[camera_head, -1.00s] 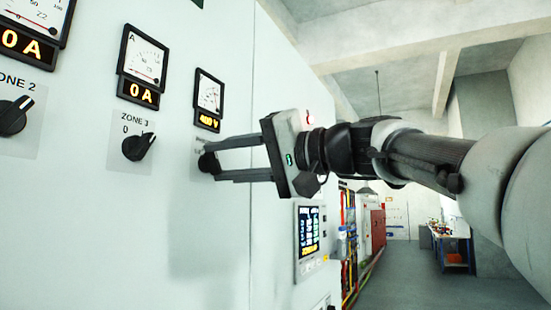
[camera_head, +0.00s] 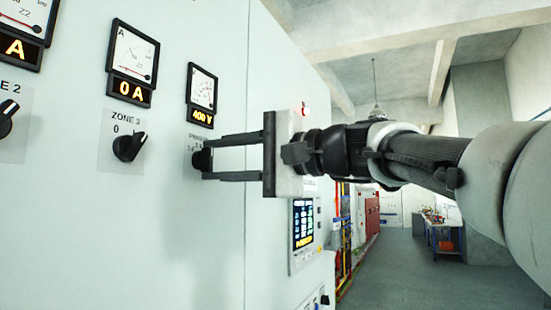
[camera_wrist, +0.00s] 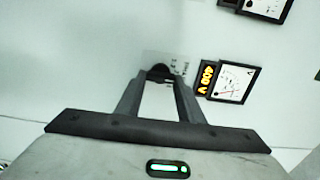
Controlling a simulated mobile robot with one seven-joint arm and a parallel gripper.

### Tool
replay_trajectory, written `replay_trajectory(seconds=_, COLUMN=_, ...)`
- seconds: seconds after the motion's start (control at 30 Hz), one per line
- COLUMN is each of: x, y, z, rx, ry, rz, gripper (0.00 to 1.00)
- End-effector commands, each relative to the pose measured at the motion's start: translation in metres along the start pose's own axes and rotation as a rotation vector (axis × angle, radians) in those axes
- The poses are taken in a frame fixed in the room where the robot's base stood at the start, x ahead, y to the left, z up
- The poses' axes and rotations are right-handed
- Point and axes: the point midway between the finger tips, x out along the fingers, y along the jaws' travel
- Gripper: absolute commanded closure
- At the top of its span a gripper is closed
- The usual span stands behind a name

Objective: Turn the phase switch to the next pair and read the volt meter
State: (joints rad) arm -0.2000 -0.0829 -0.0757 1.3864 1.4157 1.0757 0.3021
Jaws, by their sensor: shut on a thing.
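The phase switch (camera_head: 201,160) is a black knob on the pale cabinet front, below the volt meter. My gripper (camera_head: 207,159) is shut on this knob, one finger above it and one below in the head view. In the wrist view the knob (camera_wrist: 160,72) sits between the fingertips, partly hidden by them. The volt meter (camera_head: 202,86) has a white dial, and its yellow digital display (camera_head: 200,117) reads 400 V. The wrist view also shows the meter (camera_wrist: 236,82), turned on its side. The labels around the switch are too small or covered to read.
The ZONE 3 knob (camera_head: 128,147) and its meter (camera_head: 133,52), showing 0 A, are to the left. A lit screen panel (camera_head: 304,224) is below right of my gripper. A red lamp (camera_head: 306,111) shows behind it. Floor (camera_head: 400,270) is open at right.

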Motion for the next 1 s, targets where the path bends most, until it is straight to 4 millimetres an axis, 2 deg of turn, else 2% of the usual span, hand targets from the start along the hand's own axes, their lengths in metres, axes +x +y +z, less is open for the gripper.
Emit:
replay_trajectory(seconds=0.33, x=0.000, y=0.000, z=0.000, rx=0.003, ry=0.000, rz=0.000, gripper=0.88)
replay_trajectory(seconds=0.37, x=0.000, y=0.000, z=0.000, rx=0.003, ry=0.000, rz=-0.001, gripper=0.64)
replay_trajectory(seconds=0.47, x=0.000, y=0.000, z=0.000, rx=0.003, ry=0.000, rz=0.000, gripper=0.47)
replay_trajectory(seconds=0.8, x=-0.002, y=0.000, z=0.000, rx=0.002, ry=0.001, rz=0.000, gripper=0.47)
replay_trajectory(seconds=0.87, x=-0.007, y=0.001, z=-0.001, rx=0.002, ry=0.002, rz=-0.001, gripper=0.47)
replay_trajectory(seconds=1.0, x=-0.028, y=0.001, z=-0.001, rx=0.002, ry=0.005, rz=-0.002, gripper=0.47)
